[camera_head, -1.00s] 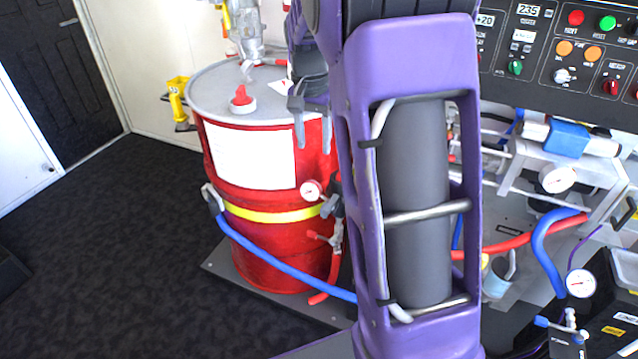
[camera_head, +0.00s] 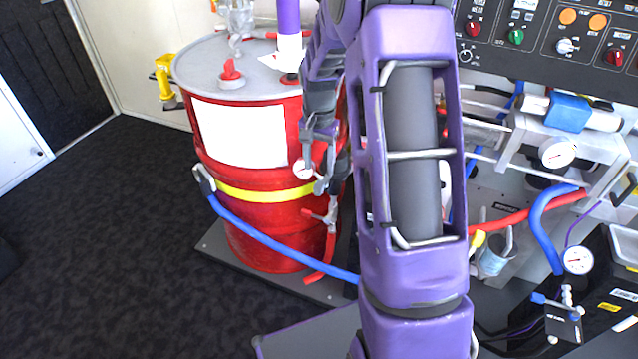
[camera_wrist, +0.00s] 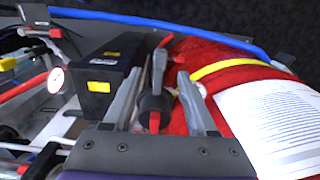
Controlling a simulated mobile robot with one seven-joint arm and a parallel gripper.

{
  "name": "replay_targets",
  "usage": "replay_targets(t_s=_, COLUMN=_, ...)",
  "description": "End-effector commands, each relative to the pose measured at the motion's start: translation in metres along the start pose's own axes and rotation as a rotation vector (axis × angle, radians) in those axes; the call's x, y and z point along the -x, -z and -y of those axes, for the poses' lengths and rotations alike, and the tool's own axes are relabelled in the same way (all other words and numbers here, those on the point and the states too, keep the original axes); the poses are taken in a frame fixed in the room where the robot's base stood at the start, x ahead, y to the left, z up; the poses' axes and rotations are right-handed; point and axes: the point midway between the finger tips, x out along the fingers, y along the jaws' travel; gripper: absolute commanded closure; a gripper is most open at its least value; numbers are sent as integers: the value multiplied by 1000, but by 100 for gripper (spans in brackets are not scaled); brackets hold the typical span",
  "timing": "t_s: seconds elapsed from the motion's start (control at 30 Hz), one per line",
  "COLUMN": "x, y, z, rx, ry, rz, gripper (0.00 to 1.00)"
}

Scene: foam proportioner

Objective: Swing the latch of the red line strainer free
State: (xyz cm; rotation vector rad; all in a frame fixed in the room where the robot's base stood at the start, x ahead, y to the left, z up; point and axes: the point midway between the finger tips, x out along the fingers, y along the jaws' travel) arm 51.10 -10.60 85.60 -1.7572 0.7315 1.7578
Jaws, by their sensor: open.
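I cannot pick out the red line strainer or its latch with certainty. In the wrist view a dark round fitting with a red part (camera_wrist: 154,112) and a grey lever-like piece (camera_wrist: 160,68) lie between my fingers, in front of the red drum. In the head view, small fittings with a red-handled valve (camera_head: 326,218) sit at the drum's right side, partly hidden by my arm. My gripper (camera_head: 318,135) is open beside the drum, close above these fittings. Its two fingers also show in the wrist view (camera_wrist: 160,78), apart; contact cannot be told.
The red drum (camera_head: 262,235) with a yellow band stands on a dark pallet (camera_head: 215,250). A gauge (camera_head: 303,170) is beside my gripper. A blue hose (camera_head: 275,248) crosses the drum's front. A black box (camera_wrist: 105,80) lies left of my fingers. The floor at left is clear.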

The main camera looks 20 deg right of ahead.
Motion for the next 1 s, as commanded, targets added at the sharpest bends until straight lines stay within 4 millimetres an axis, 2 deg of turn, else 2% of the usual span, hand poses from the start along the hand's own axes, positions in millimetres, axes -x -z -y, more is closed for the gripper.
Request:
replay_targets(t_s=0.03, x=-14, y=-1, z=0, rx=0, ry=-2, rz=4, gripper=43)
replay_targets(t_s=0.1, x=-27, y=0, z=0, rx=0, ry=-2, rz=3, gripper=43)
replay_targets(t_s=0.3, x=-53, y=0, z=0, rx=0, ry=-1, rz=2, gripper=43)
replay_targets(t_s=0.47, x=-61, y=0, z=0, rx=0, ry=0, rz=0, gripper=43)
replay_targets(t_s=0.73, x=-62, y=0, z=0, rx=0, ry=0, rz=-1, gripper=43)
replay_targets(t_s=1.0, x=-61, y=0, z=0, rx=0, ry=0, rz=-1, gripper=91)
